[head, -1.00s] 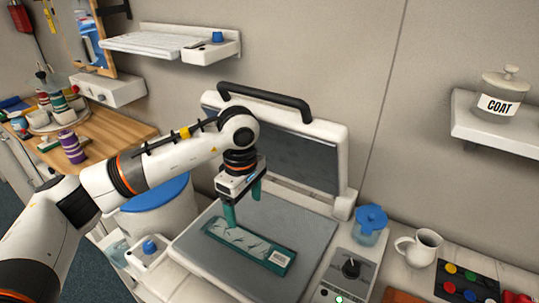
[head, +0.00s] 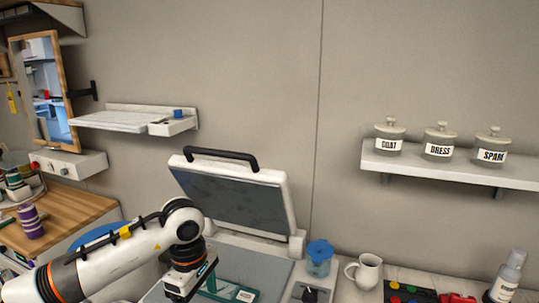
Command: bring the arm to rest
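My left arm comes in from the lower left, with its wrist over the near left side of the open press. My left gripper (head: 210,285) is at the bottom edge of the head view, with one teal finger showing and the fingertips cut off or hidden. A flat green-framed packet (head: 245,295) lies on the press's grey bed (head: 258,265), just right of the gripper and partly cut off. I cannot tell how far the fingers are parted. My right gripper is not in view.
The press lid (head: 235,200) stands raised behind the arm. A wall shelf (head: 455,167) holds three labelled jars. A wooden counter (head: 75,213) is at left.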

